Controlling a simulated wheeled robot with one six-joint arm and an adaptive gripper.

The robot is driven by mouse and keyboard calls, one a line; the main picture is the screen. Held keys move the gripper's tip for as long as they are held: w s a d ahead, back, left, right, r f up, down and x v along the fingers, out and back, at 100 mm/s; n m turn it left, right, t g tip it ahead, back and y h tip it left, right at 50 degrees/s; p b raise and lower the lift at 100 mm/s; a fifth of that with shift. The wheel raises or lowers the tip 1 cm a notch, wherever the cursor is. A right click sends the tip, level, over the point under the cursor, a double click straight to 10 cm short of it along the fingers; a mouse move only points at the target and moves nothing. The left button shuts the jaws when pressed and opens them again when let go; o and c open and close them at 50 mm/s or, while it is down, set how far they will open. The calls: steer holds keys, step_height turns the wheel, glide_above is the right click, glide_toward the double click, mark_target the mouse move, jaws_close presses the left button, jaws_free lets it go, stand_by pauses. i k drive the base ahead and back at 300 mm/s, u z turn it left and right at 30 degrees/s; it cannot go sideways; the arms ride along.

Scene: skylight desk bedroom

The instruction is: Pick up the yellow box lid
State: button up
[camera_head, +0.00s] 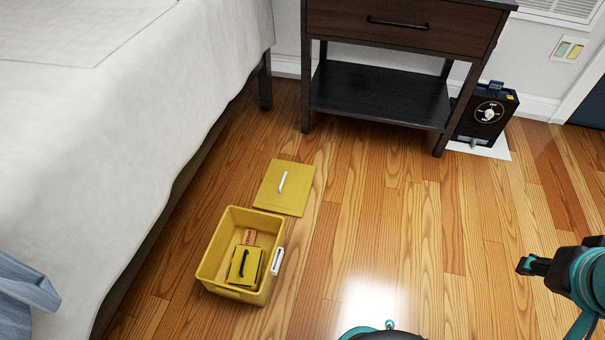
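The yellow box lid (294,197) lies flat on the wooden floor, just beyond an open yellow box. It is a square panel with a white bar handle (283,182) near its middle. The yellow box (212,255) stands open and holds a small yellow item with a dark handle (243,267) and an orange item (250,237). A white handle is on the box's right side. My gripper (530,265), black beside teal arm parts, is at the right edge, well away from the lid and partly out of frame. Whether its fingers are open is unclear.
A bed with a white cover (110,140) stands along the left. A dark nightstand (380,93) stands behind the lid. A black device (486,115) sits on a white sheet at back right. The floor between lid and gripper is clear.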

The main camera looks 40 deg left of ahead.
mark_target(285, 188)
steer(key=u, duration=0.35)
steer(key=i, duration=0.8)
steer(key=u, duration=1.1)
steer(key=i, duration=0.35)
steer(key=u, duration=0.35)
